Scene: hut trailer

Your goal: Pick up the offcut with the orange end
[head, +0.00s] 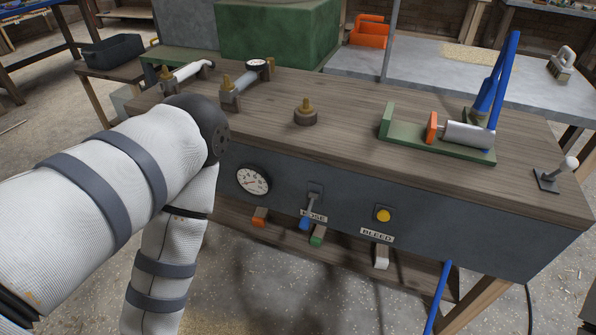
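The offcut with the orange end (259,217) is a small block below the front panel of the workbench, just under the round gauge. Its orange end faces the front, and its rear part is hard to make out. To its right are similar offcuts with a blue end (305,223), a green end (317,237) and a whitish end (381,258). My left arm comes in from the left, bends at the dark elbow joint and runs down, left of the orange end. Neither gripper is in view.
The offcuts appear to be on the low wooden shelf (345,268) under the workbench (345,145). The grey panel above carries a gauge (253,180), a lever (314,195) and a yellow button (383,215). A blue bar (438,297) and a slanted wooden leg (480,303) stand at right.

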